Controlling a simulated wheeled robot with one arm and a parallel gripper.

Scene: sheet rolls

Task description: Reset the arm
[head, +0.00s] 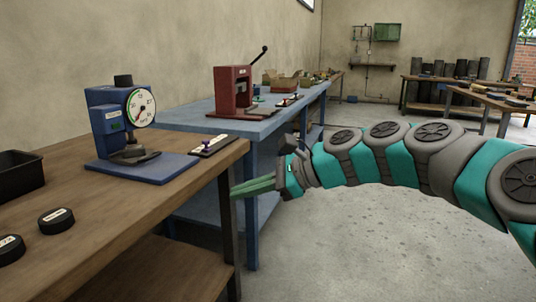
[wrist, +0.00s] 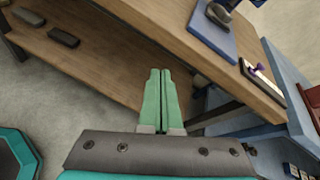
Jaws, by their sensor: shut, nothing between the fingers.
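My gripper (head: 235,190) is at the end of my teal and grey arm, which reaches in from the right in the head view. Its green fingers are shut together with nothing between them, as the wrist view (wrist: 162,72) also shows. The fingers point left, beside the leg at the near right corner of the wooden bench (head: 100,225). In the head view the fingertips overlap that leg, and I cannot tell whether they touch it. In the wrist view they appear against the bench's lower shelf.
A blue dial gauge (head: 108,125) stands on the wooden bench, with black round pieces (head: 56,221) and a dark tray (head: 18,176). A blue bench (head: 215,120) behind carries a red press (head: 232,90). Concrete floor (head: 370,240) is open below my arm. More benches stand far right.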

